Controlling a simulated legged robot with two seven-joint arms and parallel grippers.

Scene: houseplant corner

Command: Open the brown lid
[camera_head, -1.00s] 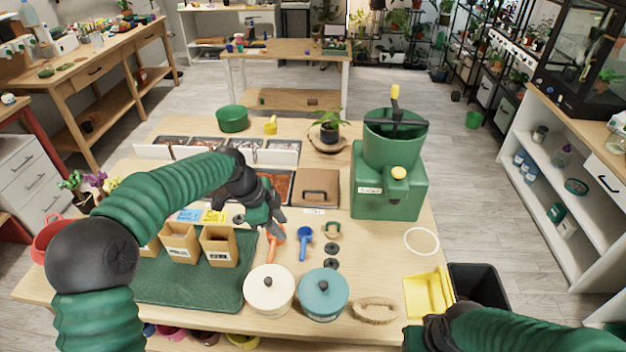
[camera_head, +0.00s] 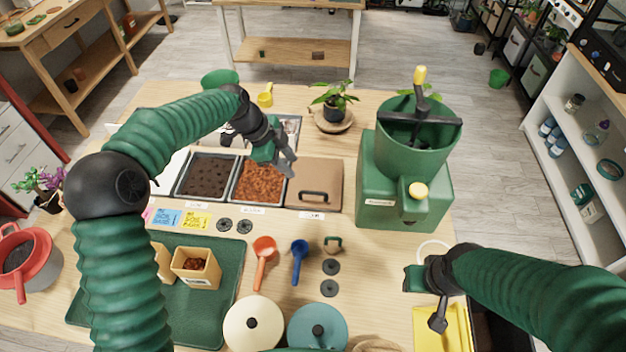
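The brown lid (camera_head: 330,174) lies flat and closed on a bin at the right end of the front row, with a dark handle (camera_head: 314,197) near its front edge. My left gripper (camera_head: 287,163) is above the neighbouring bin of reddish-brown substrate (camera_head: 258,184), just left of the lid and apart from the handle. Its fingers look spread, with nothing seen between them. My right gripper (camera_head: 422,298) is at the lower right, over the yellow scoop-like tray (camera_head: 441,325), far from the lid. Its finger opening is hard to make out.
A green machine (camera_head: 405,185) stands right of the lid. A potted plant (camera_head: 334,103) is behind it. Orange (camera_head: 263,256) and blue (camera_head: 299,258) scoops lie in front. Cream (camera_head: 253,326) and teal (camera_head: 317,328) lidded pots stand at the front edge.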

